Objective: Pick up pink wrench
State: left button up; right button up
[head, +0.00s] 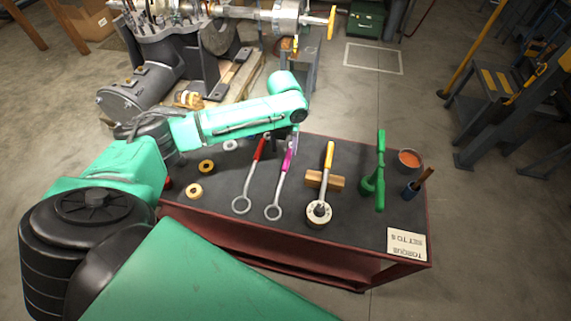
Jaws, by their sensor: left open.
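The pink wrench (285,169) lies on the dark top of the red cart, its ring end toward the cart's front edge and its far end beneath my arm. My left gripper (291,143) is at the far end of the pink wrench, partly hidden behind my green wrist. It is open; I cannot tell whether its fingers touch the wrench. My right gripper is out of view.
A red wrench (248,181) lies just left of the pink one. A yellow-handled tool (328,157) rests on a wooden block (337,182) to the right. A green tool (380,165) stands upright, with an orange-filled bowl (409,158) beyond. Yellow rings (194,191) lie left.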

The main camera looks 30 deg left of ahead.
aim_at(287, 160)
pick_arm(q)
jog(key=f, duration=0.2)
jog(key=f+p, duration=0.1)
jog(key=f, duration=0.1)
jog(key=w+f+p, duration=0.1)
jog(key=f, duration=0.2)
jog(key=shift+d, duration=0.25)
jog(key=shift+s+f, duration=0.15)
jog(key=shift+f, duration=0.1)
jog(key=shift+c, duration=0.6)
grip_shut()
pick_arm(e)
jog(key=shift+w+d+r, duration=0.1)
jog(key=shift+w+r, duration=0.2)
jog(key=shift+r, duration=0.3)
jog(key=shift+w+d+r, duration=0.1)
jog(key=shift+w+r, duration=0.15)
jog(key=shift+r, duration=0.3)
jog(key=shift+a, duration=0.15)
